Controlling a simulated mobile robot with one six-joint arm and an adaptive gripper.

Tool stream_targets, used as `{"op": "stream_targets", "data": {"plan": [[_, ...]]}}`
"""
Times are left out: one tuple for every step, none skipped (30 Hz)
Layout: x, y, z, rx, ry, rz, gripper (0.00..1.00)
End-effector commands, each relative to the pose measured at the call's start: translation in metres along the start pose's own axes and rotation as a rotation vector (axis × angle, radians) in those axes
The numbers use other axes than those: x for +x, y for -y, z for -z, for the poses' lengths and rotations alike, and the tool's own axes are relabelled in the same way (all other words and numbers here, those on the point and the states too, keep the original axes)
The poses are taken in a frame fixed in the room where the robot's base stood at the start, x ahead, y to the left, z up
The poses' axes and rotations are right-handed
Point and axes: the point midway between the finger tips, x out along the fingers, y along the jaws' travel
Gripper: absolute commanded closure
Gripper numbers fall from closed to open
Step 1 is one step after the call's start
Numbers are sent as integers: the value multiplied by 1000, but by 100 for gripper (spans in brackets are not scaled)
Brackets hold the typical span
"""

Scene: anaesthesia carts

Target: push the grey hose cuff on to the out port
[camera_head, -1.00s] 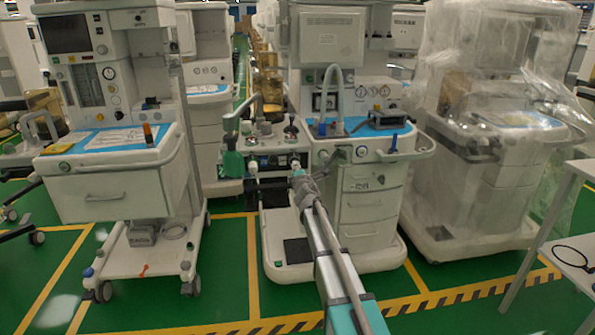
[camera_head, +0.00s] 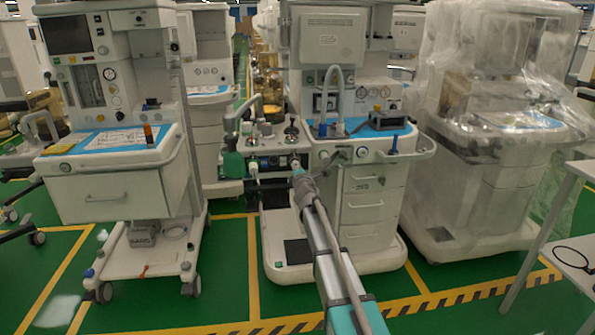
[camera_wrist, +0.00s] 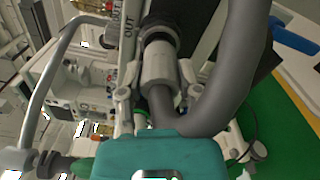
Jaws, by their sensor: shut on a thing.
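The grey hose cuff (camera_wrist: 158,64) is in the middle of the wrist view, on the end of a grey hose (camera_wrist: 238,75) that bends round to the right. The black out port (camera_wrist: 160,30), beside the "OUT" lettering, is just above the cuff. The cuff's upper end meets the port's ring; how far it sits on the port cannot be told. My gripper (camera_wrist: 156,82) is shut on the cuff, with a finger on each side. In the head view my gripper (camera_head: 301,181) is at the front of the middle cart (camera_head: 365,235); the cuff is small there.
A green-ended fitting (camera_head: 232,165) stands left of the ports. Drawers of the middle cart are close right of my arm. Another cart (camera_head: 115,190) stands left, a plastic-wrapped one (camera_head: 490,190) right. A white table (camera_head: 575,210) is at the right edge. Green floor is clear in front.

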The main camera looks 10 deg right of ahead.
Motion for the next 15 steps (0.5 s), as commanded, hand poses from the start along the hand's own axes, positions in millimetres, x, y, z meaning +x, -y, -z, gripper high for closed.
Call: {"op": "stream_targets", "data": {"plan": [[1,0,0,0,0,0,95],[2,0,0,0,0,0,95],[3,0,0,0,0,0,95],[3,0,0,0,0,0,95],[4,0,0,0,0,0,95],[4,0,0,0,0,0,95],[5,0,0,0,0,0,95],[5,0,0,0,0,0,95],[6,0,0,0,0,0,95],[7,0,0,0,0,0,95],[7,0,0,0,0,0,95],[8,0,0,0,0,0,95],[8,0,0,0,0,0,95],[9,0,0,0,0,0,95],[10,0,0,0,0,0,95]]}}
